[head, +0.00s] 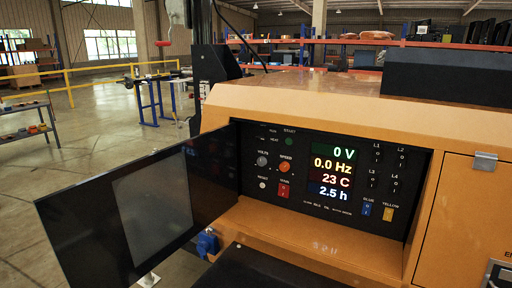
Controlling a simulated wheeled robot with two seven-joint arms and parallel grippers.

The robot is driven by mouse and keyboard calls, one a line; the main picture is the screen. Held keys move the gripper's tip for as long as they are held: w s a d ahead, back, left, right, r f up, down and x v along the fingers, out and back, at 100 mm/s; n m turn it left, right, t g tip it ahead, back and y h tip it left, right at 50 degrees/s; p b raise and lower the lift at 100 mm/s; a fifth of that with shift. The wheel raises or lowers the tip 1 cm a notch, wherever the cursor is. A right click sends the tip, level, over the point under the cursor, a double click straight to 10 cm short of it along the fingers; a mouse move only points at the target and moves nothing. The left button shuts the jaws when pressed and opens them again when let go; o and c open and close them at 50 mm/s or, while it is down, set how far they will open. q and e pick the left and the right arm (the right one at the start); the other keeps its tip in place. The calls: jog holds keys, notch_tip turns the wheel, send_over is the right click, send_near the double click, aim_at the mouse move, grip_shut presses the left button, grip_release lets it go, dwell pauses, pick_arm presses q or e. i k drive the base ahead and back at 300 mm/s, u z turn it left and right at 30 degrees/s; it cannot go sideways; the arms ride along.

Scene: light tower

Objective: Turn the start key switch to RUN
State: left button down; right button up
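The orange machine has a recessed black control panel (334,217) facing me. At its upper left are small labels that seem to read RUN, HEAT and START, with a dim green round part (290,141) under START. The key switch is too small and dark to make out, and so is its position. The lit display (332,172) reads 0 V, 0.0 Hz, 23 C and 2.5 h. A black panel door (80,225) with a grey sheet stands swung open to the left. Neither gripper is in view.
An orange ledge (300,238) lies under the panel. The open door edges the panel's left side. A silver latch (485,162) is at right.

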aim_at(262, 137)
jog(key=u, duration=0.7)
jog(key=i, duration=0.85)
jog(key=u, duration=0.55)
